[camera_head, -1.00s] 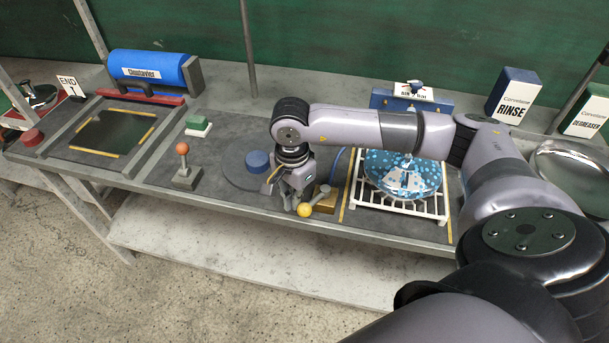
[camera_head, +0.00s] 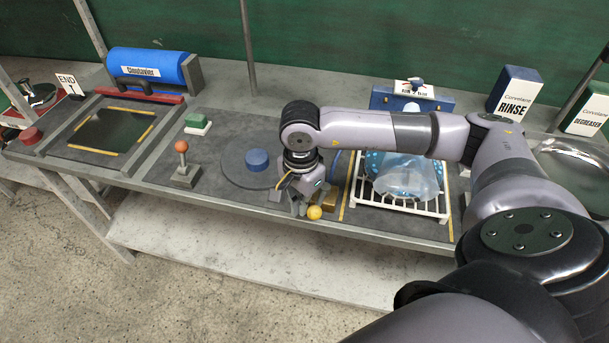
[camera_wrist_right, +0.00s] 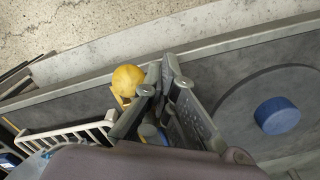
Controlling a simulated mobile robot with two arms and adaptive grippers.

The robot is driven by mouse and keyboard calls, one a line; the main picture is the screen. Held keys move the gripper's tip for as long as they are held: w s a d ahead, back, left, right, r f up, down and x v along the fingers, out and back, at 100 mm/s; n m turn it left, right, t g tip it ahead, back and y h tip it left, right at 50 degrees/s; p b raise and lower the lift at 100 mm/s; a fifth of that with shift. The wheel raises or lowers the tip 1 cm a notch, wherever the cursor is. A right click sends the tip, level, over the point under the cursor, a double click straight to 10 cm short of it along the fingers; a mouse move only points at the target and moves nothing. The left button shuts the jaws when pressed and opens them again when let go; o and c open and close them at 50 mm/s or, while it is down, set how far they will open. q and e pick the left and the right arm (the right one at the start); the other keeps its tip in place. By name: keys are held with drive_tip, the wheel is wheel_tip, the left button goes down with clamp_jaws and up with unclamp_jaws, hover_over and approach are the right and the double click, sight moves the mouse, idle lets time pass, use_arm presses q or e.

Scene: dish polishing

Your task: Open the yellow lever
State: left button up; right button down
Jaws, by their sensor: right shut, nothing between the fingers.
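The yellow lever has a round yellow knob (camera_head: 314,212) near the front edge of the bench, beside a brass-coloured block (camera_head: 329,201). The knob also shows in the right wrist view (camera_wrist_right: 128,80). My right gripper (camera_head: 299,209) points down just left of the knob in the head view. It is shut and empty, with its fingers (camera_wrist_right: 163,78) right beside the knob; whether they touch it I cannot tell. Part of the lever's arm and base is hidden behind the fingers. My left gripper is not in view.
A white rack (camera_head: 434,210) stands right of the lever, holding a blue dish (camera_head: 374,163) with a pale translucent spray over it. The bench's front strip left of my gripper is clear.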

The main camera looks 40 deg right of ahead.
drive_tip(key=shift+s, duration=0.15)
drive_tip(key=shift+s+d+f+b, duration=0.1)
drive_tip(key=shift+s+d+b, duration=0.15)
drive_tip(key=shift+s, duration=0.3)
idle(0.3)
drive_tip(key=shift+a+f, duration=0.1)
drive_tip(key=shift+w+a+b, duration=0.2)
drive_tip(key=shift+b, duration=0.25)
drive_tip(key=a+r+p, duration=0.3)
drive_tip(key=a+r, duration=0.3)
drive_tip(key=r, duration=0.1)
drive_tip(key=shift+s+r, duration=0.2)
drive_tip(key=shift+s, duration=0.15)
idle(0.6)
